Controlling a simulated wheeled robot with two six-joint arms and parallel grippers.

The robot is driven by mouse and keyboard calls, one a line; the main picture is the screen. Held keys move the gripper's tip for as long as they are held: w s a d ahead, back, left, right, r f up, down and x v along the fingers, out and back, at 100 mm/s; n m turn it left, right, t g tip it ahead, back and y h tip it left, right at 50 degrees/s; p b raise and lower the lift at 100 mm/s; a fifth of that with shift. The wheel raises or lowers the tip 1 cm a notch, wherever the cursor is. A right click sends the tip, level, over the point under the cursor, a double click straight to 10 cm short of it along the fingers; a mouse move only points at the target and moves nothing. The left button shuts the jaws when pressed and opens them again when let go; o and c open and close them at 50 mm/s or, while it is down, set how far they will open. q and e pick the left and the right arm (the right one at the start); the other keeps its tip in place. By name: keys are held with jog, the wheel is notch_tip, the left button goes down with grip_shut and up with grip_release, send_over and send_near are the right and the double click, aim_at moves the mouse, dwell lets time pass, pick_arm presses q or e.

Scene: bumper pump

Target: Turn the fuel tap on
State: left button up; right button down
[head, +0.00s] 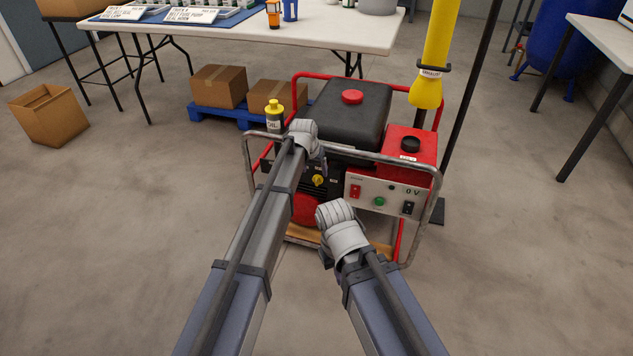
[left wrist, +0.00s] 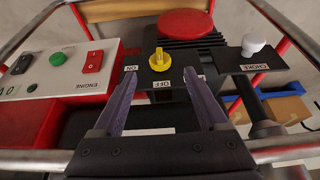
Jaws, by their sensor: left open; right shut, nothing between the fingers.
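The generator's fuel tap is a yellow knob (head: 318,180) on its dark front, left of the control panel. My left gripper (head: 319,166) is at the generator's front, close to the knob. Its open fingers (left wrist: 160,78) line up on either side of the knob in the wrist view, with no clear contact. My right gripper (head: 327,257) is shut and empty, low in front of the generator, mostly hidden by its wrist.
The metal frame bar (head: 375,158) crosses the generator's front. The control panel (head: 383,196) reads 0 V. The choke knob (left wrist: 253,43) and red round cover (left wrist: 186,24) flank the tap. Floor in front is clear.

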aim_at(317, 179)
pick_arm(q)
jog(key=b+x, duration=0.6)
jog(key=x, duration=0.1)
jog(key=shift+f, duration=0.3)
jog(key=shift+c, duration=0.3)
jog(key=shift+d, duration=0.1)
grip_shut()
